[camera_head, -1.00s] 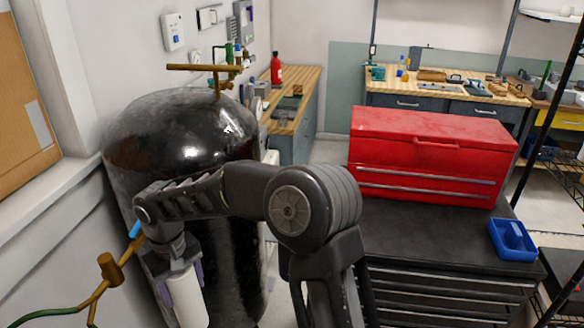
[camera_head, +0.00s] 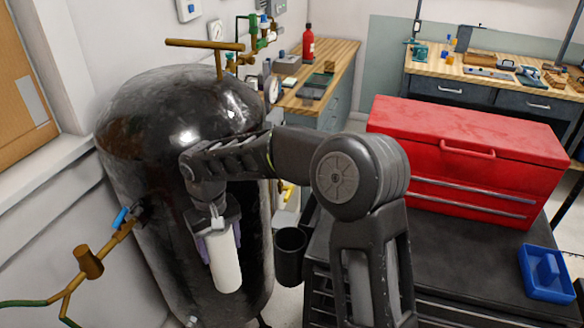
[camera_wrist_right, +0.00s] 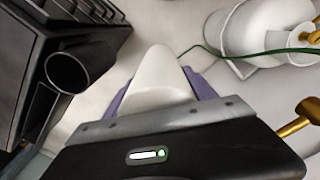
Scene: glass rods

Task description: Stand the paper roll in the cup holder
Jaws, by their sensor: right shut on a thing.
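The white paper roll (camera_head: 226,262) hangs upright below my right gripper (camera_head: 220,240), which is shut on it with purple fingers on either side. The roll also shows in the right wrist view (camera_wrist_right: 160,76), between the purple fingers. The cup holder (camera_head: 290,256) is a black open cylinder on the left side of the dark cabinet, a little right of the roll and apart from it. In the right wrist view the cup holder (camera_wrist_right: 68,72) is at the left, its opening visible and looking empty. My left gripper is not in view.
A large black tank (camera_head: 150,200) stands behind and left of the roll. A red toolbox (camera_head: 450,150) and a blue tray (camera_head: 546,275) sit on the dark cabinet top (camera_head: 460,255). Brass pipework (camera_head: 90,262) is at the lower left.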

